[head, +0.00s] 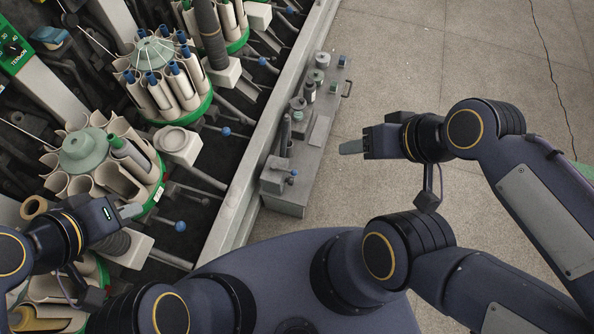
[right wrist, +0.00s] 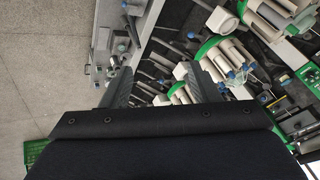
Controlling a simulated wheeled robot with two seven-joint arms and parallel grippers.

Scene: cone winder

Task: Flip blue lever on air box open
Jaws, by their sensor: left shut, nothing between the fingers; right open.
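The winder fills the left of the head view. Blue ball-ended levers stick out along its front, one nearest my left gripper (head: 180,226) and one further back (head: 226,131). I cannot tell for sure which part is the air box. My left gripper (head: 132,210) is shut and empty, beside the lower green-rimmed cone magazine (head: 100,170) and above a pale block (head: 130,250), apart from the blue levers. My right gripper (head: 350,147) is out over the floor, pointing left. In the right wrist view its fingers (right wrist: 158,82) are spread, with nothing between them.
A long grey bench (head: 308,150) with small fittings and a small blue knob stands beside the machine. A metal rail (head: 265,140) runs along the machine's edge. The speckled floor (head: 420,60) to the right is open. A green crate (right wrist: 38,150) lies on the floor.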

